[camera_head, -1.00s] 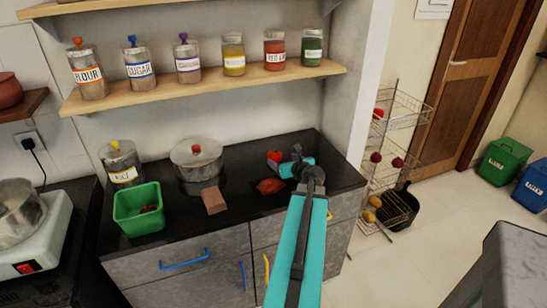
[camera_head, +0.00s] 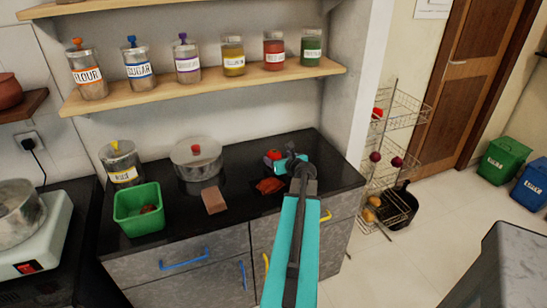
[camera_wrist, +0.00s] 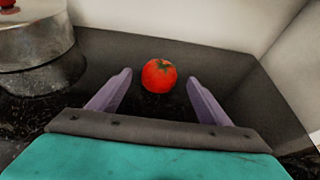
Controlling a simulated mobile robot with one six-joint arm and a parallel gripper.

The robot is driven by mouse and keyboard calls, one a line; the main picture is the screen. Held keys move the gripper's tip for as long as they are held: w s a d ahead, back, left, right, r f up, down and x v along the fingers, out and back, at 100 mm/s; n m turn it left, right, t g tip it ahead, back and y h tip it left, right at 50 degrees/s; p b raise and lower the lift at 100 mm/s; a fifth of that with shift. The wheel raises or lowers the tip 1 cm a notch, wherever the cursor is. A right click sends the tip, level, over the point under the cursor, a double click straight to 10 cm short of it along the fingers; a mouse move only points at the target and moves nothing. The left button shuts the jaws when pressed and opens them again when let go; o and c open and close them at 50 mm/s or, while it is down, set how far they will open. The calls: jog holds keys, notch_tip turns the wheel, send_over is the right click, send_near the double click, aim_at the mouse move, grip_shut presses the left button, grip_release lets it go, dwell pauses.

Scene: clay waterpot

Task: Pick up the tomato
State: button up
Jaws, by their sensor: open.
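The red tomato (camera_wrist: 159,75) sits on the black countertop (camera_wrist: 155,108), just beyond and between my fingertips in the wrist view. In the head view the tomato (camera_head: 273,155) is small, at the back right of the counter, partly hidden by my gripper. My gripper (camera_wrist: 157,82) is open and empty, with one purple finger to each side of the tomato's line. It also shows in the head view (camera_head: 274,161), low over the counter by the tomato. I cannot tell whether a finger touches it.
A lidded pot (camera_head: 196,165) stands left of the tomato. A brown block (camera_head: 214,200), an orange-brown item (camera_head: 269,186) and a green bin (camera_head: 138,209) are on the counter. A wall rises close behind and to the right. Jars line the shelf (camera_head: 210,84) above.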

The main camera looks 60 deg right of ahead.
aim_at(276, 156)
jog(key=shift+p+x, duration=0.4)
jog(key=shift+x, duration=2.2)
jog(key=c, duration=1.2)
